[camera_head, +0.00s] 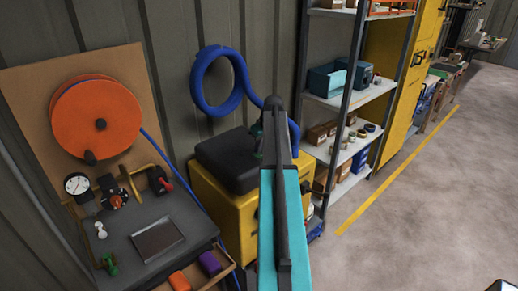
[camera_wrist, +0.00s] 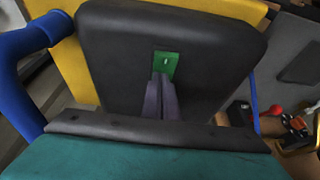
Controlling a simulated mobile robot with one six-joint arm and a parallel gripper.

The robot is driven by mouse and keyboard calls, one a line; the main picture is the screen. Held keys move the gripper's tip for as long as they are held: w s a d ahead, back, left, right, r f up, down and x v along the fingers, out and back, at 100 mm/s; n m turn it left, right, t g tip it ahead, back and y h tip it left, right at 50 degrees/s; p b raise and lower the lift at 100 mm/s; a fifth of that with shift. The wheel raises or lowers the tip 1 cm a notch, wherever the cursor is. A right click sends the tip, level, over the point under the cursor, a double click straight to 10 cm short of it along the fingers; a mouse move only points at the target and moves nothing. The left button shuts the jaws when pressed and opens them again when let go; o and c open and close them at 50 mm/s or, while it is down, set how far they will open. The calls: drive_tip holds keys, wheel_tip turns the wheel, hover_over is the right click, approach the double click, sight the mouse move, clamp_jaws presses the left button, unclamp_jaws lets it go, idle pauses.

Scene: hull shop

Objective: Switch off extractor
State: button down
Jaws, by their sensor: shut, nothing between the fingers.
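The extractor is a yellow cabinet (camera_head: 225,205) with a black top (camera_head: 225,160) and a blue hose (camera_head: 215,80) looping up the wall behind it. In the wrist view its black top (camera_wrist: 115,50) fills the middle. A green switch (camera_wrist: 166,62) with a small white mark sits on that black face. My gripper (camera_wrist: 160,78) is shut and empty, with its fingertips at the lower edge of the green switch. I cannot tell whether they touch it. In the head view my arm hides part of the extractor's right side.
A workbench (camera_head: 125,225) with an orange hose reel (camera_head: 97,118), a gauge (camera_head: 77,184) and valves stands to the left. A shelf unit (camera_head: 340,105) with boxes stands to the right of the extractor. The floor (camera_head: 420,200) on the right is open.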

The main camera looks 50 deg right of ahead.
drive_tip(key=shift+s+f, duration=0.15)
drive_tip(key=shift+s+a, duration=0.1)
drive_tip(key=shift+s, duration=0.7)
drive_tip(key=shift+w+r+p, duration=0.1)
drive_tip(key=shift+r+p, duration=0.2)
drive_tip(key=shift+r, duration=0.3)
drive_tip(key=v, duration=0.1)
drive_tip(key=p+v, duration=0.1)
drive_tip(key=v, duration=0.1)
drive_tip(key=shift+w, duration=0.3)
drive_tip(key=b+v, duration=0.3)
drive_tip(key=v, duration=0.7)
drive_tip(key=shift+s, duration=0.2)
